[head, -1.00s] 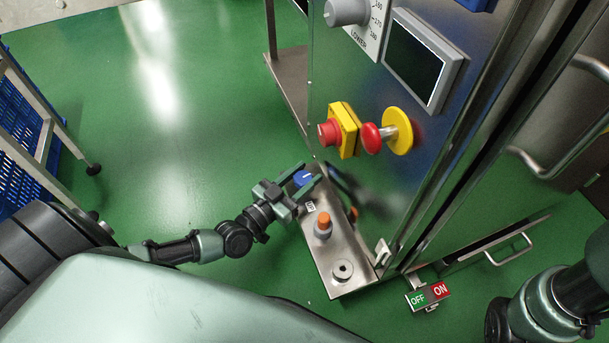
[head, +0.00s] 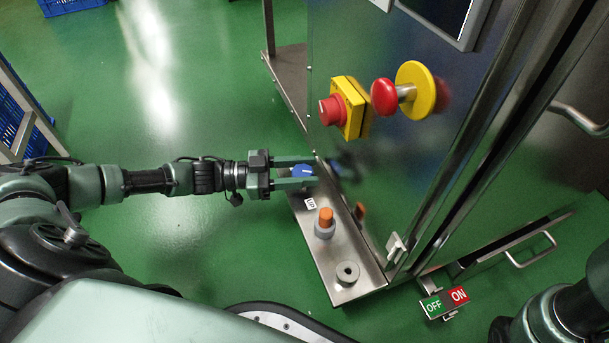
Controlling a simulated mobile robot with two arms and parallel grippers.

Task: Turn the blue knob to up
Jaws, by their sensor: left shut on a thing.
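The blue knob (head: 302,171) sits at the far end of the steel ledge, with a small white mark on its top. A small white label reading UP (head: 310,203) is on the ledge beside it. My left gripper (head: 312,172) reaches in from the left, pointing right. Its two fingers lie on either side of the knob and are shut on it. The fingers partly hide the knob's sides, and I cannot tell exactly which way its mark points. My right gripper is out of view; only part of that arm shows at lower right.
On the same steel ledge (head: 330,265) stand an orange-topped knob (head: 325,222) and a round grey fitting (head: 347,273). A red knob on a yellow box (head: 345,108) and a red button (head: 385,97) stick out of the panel above. An OFF/ON sign (head: 445,302) is at lower right.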

